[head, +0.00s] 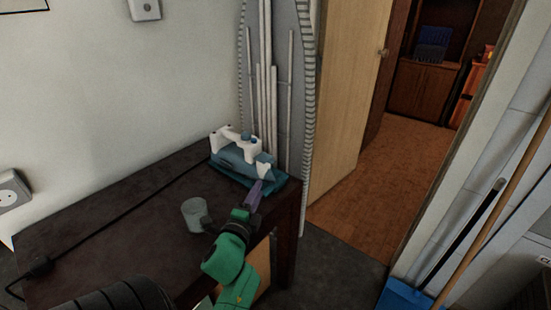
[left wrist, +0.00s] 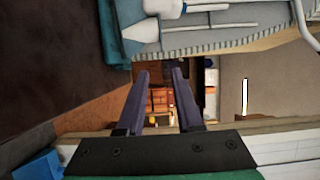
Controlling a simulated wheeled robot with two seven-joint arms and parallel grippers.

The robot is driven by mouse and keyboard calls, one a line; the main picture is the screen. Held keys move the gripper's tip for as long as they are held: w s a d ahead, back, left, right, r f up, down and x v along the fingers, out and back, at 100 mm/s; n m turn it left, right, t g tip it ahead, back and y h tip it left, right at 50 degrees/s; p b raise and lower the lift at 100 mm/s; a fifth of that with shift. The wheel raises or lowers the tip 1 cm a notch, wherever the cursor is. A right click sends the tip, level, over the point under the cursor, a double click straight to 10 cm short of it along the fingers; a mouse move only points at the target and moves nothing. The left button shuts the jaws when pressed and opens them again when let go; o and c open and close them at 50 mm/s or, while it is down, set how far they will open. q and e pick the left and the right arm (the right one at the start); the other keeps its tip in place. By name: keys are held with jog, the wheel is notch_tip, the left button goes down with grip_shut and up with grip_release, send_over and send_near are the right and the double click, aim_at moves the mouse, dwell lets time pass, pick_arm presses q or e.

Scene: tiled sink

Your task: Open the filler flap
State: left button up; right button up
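A teal and white steam iron (head: 238,158) rests on a teal base near the far right corner of the dark table. Its filler flap is too small to tell apart, so I cannot tell whether it is open or shut. My left gripper (head: 258,186) is in front of the iron's near right end, close to it; I cannot tell whether they touch. In the left wrist view, the two purple fingers of my left gripper (left wrist: 160,72) stand apart with nothing between them. My right gripper is not in view.
A translucent cup (head: 194,214) stands on the dark table (head: 120,225), left of my gripper. An upright ironing board (head: 308,95) with white legs is behind the iron. A blue dustpan (head: 403,298) and long handles are at the right. The doorway floor (head: 375,200) is clear.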

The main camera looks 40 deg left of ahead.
pick_arm(q)
send_near(266, 159)
jog(key=w, duration=0.7)
jog(key=shift+w+a+f, duration=0.1)
jog(key=shift+w+a, duration=0.1)
jog(key=shift+a, duration=0.15)
jog(key=shift+w+a, duration=0.15)
jog(key=shift+w, duration=0.2)
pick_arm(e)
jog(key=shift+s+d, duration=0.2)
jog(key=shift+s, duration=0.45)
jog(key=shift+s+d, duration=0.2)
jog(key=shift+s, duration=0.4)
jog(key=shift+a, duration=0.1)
pick_arm(q)
jog(key=c, duration=0.5)
grip_shut()
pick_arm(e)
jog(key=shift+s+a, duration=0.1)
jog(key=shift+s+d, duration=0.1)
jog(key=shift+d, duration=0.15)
